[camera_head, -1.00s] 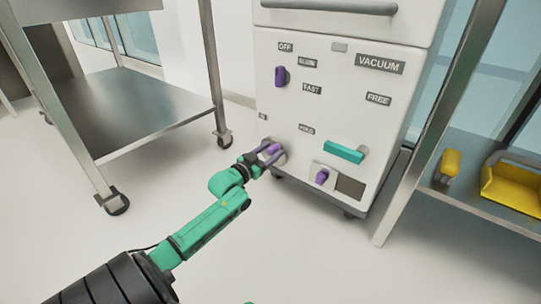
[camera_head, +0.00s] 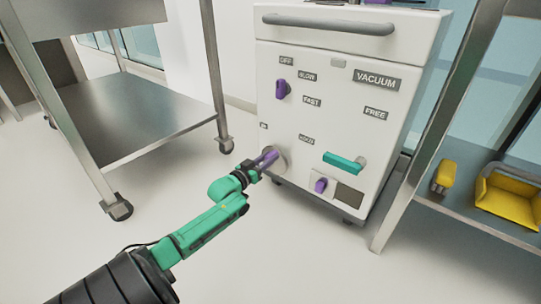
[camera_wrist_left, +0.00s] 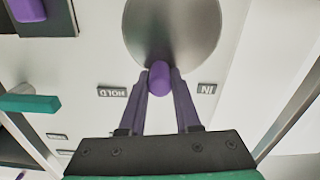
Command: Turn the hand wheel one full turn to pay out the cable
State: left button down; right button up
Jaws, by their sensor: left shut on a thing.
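A round grey disc (camera_wrist_left: 195,35), which looks like the hand wheel, is on the lower left of the white cabinet's front. In the head view its rim (camera_head: 281,164) shows beside my fingers. A purple grip (camera_wrist_left: 159,77) stands out from the disc. My left gripper (camera_head: 267,158) reaches it from the lower left. In the wrist view its two purple fingers (camera_wrist_left: 160,90) lie on either side of the grip, shut on it. In the head view, fingers and grip merge in colour. No cable is visible. My right gripper is in neither view.
The white cabinet (camera_head: 330,100) also carries a purple knob (camera_head: 282,90), a teal lever (camera_head: 344,162) and a lower purple knob (camera_head: 321,185). A steel cart (camera_head: 130,110) stands left. A shelf on the right holds a yellow bin (camera_head: 508,196). The floor between is clear.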

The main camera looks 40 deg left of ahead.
pick_arm(q)
jog(key=shift+a+r+n+p, duration=0.1)
jog(key=shift+a+n+p, duration=0.35)
jog(key=shift+n, duration=0.45)
jog(key=shift+a+n, duration=0.2)
jog(key=shift+n, duration=0.3)
jog(key=c, duration=0.6)
grip_release()
